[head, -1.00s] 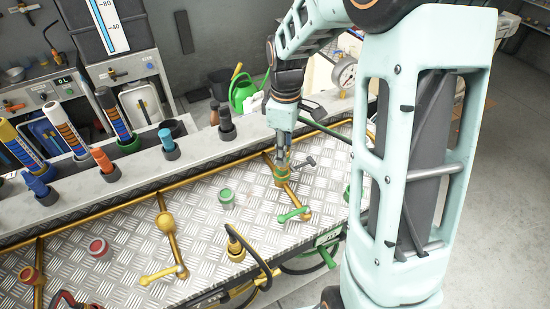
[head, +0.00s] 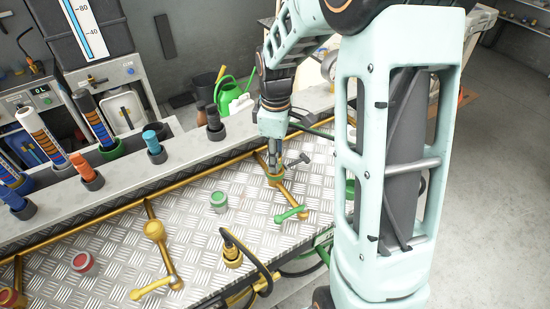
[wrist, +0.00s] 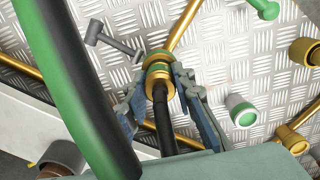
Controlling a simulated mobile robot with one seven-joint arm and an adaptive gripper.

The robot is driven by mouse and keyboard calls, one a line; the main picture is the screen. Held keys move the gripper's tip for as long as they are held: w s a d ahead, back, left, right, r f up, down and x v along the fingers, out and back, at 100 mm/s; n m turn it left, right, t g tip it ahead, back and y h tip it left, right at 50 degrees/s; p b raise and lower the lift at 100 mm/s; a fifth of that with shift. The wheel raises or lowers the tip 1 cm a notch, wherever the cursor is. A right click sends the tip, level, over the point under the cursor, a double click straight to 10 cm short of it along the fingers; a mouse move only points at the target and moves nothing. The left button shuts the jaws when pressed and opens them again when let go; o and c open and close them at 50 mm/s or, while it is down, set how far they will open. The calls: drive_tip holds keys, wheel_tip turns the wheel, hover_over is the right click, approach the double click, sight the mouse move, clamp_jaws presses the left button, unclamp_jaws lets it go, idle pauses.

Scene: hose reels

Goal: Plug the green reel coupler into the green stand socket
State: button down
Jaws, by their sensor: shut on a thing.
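My gripper (head: 275,168) points down at the far right of the metal plate, its fingers shut on the green reel coupler. In the wrist view, my gripper (wrist: 165,100) has a finger on each side of the coupler (wrist: 160,80), a brass piece with a green band and a black hose running back from it. The coupler is lined up over the green stand socket (wrist: 158,55), whose brass rim shows just beyond it. They look touching, but I cannot tell how deep the coupler sits. A green lever (head: 290,213) is on the brass pipe nearby.
A loose green cap (head: 218,201) and red cap (head: 83,262) lie on the plate. A brass coupler with black hose (head: 232,252) is in front. A thick green-striped hose (wrist: 75,90) crosses the wrist view.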

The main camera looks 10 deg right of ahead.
drive_tip(key=c, duration=1.6)
unclamp_jaws()
wheel_tip(320, 180, up, 12)
drive_tip(key=shift+r, duration=0.15)
